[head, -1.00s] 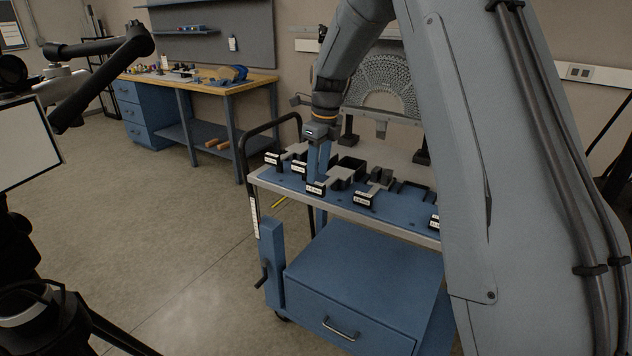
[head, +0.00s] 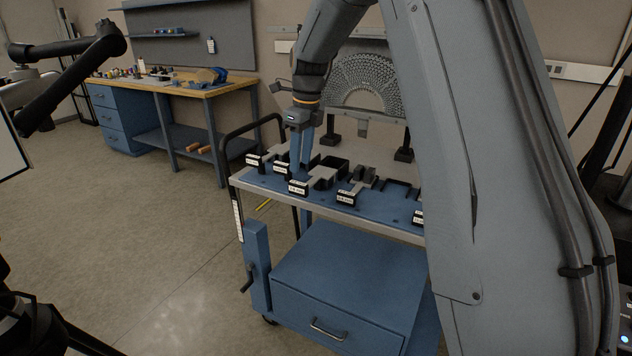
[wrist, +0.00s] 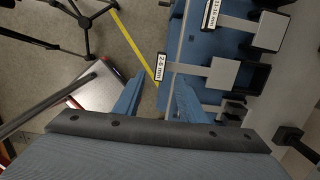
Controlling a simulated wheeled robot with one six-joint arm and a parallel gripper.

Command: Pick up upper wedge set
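Several wedge sets with white number labels stand in a row on the blue top of the cart (head: 375,208). One labelled wedge set (head: 298,187) is just below my gripper (head: 302,172) in the head view. In the wrist view, a set marked "2-6 mm" (wrist: 205,68) has a grey bar running right from its label into a black holder. Another labelled set (wrist: 255,28) lies above it. My gripper (wrist: 156,92) is open and empty, its two blue fingers apart with the "2-6 mm" label just beyond their tips. I cannot tell which set is the upper one.
A black handle (head: 226,150) rises at the cart's left end. A workbench (head: 185,88) stands further back left. The floor left of the cart is clear.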

